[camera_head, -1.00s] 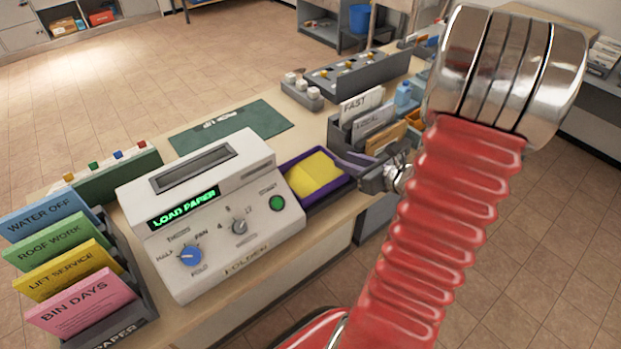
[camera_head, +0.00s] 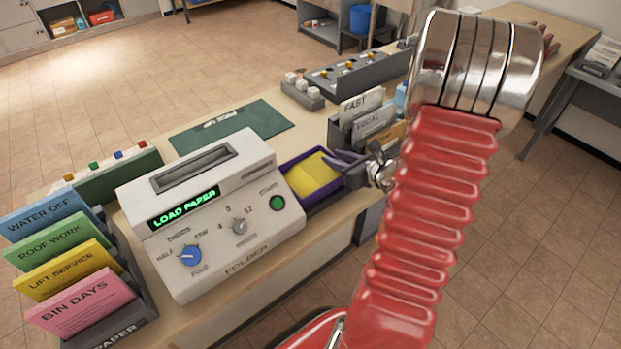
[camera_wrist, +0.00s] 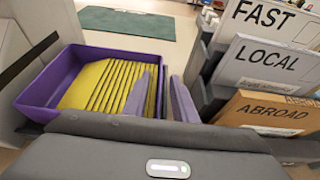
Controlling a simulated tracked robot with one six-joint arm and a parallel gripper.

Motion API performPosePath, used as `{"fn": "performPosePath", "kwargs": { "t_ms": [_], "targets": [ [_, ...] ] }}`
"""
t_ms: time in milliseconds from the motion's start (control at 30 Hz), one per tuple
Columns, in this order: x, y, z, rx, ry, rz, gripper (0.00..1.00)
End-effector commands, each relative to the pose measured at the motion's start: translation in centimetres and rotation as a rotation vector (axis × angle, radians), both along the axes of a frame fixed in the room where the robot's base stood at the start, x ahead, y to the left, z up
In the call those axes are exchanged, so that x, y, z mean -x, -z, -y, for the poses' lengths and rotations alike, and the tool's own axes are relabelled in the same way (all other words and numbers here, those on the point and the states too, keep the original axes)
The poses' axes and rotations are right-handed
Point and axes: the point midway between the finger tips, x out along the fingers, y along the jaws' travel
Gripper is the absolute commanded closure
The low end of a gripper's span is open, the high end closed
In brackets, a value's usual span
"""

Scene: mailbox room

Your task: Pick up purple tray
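The purple tray (camera_head: 311,198) sits on the table just right of the white folder machine and holds a stack of yellow folded paper (camera_head: 313,175). In the wrist view the tray (camera_wrist: 45,92) is left of centre with the yellow sheets (camera_wrist: 108,85) in it. My gripper (camera_head: 344,163) is at the tray's right side. In the wrist view the two grey-lavender fingers of my gripper (camera_wrist: 163,80) stand apart with a narrow gap, at the tray's right end. The left finger overlaps the yellow sheets in the picture.
The folder machine (camera_head: 215,225) stands close on the tray's left. A grey rack with cards marked FAST, LOCAL (camera_head: 376,122) and ABROAD (camera_wrist: 268,112) stands close on the right. A green mat (camera_head: 232,127) lies behind. Coloured cards (camera_head: 70,265) stand at the front left.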

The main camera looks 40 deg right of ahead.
Motion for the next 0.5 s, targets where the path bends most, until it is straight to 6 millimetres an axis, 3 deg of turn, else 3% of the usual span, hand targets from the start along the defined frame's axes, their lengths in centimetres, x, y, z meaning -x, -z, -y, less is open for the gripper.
{"fn": "performPosePath", "kwargs": {
  "t_ms": [367,500],
  "targets": [
    [0.03,-0.01,0.01,0.0,0.0,0.0,0.75],
    [0.03,-0.02,0.01,0.0,0.0,0.0,0.85]
  ]
}}
